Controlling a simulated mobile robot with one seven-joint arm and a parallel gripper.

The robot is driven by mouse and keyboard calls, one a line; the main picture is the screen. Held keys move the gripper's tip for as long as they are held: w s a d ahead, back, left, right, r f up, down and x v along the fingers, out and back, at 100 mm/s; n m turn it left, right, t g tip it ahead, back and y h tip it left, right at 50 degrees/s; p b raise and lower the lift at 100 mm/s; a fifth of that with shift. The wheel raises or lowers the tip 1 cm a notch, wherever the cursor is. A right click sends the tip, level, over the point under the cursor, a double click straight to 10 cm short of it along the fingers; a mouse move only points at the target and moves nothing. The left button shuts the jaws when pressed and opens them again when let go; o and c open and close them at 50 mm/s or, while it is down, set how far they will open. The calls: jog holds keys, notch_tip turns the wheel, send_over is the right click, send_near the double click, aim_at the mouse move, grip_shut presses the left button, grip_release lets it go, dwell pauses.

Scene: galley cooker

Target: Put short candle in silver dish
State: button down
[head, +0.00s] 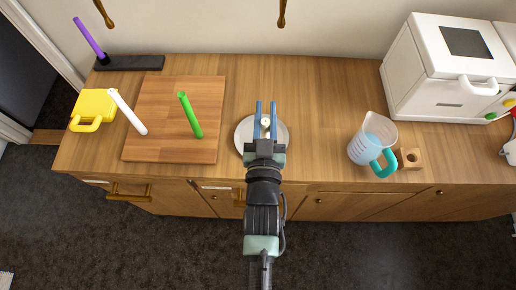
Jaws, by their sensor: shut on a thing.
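The silver dish (242,137) is a round, pale grey plate on the wooden counter, near the middle of the head view. My gripper (265,108) is over the dish, with its two blue fingers pointing toward the wall. It is shut on a small white round thing (265,121), which looks like the short candle seen from above. The candle appears within the dish's outline. I cannot tell whether its base touches the dish. My gripper and wrist hide part of the dish.
A cutting board (160,98) with a green candle (190,115) and a white candle (127,111) is on the left, near a yellow mug (92,106) and a purple candle (89,38). A measuring jug (370,138), wooden block (411,157) and white oven (440,80) stand right.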

jog(key=w+r+b, duration=0.3)
jog(key=w+b, duration=0.3)
jog(key=b, duration=0.4)
notch_tip(320, 180, down, 9)
jog(key=b, duration=0.1)
jog(key=shift+a+f, duration=0.2)
jog(key=shift+a, duration=0.2)
jog(key=shift+f+b, duration=0.15)
jog(key=shift+b, duration=0.2)
jog(key=c, duration=0.8)
grip_release()
jog(key=shift+o, duration=0.2)
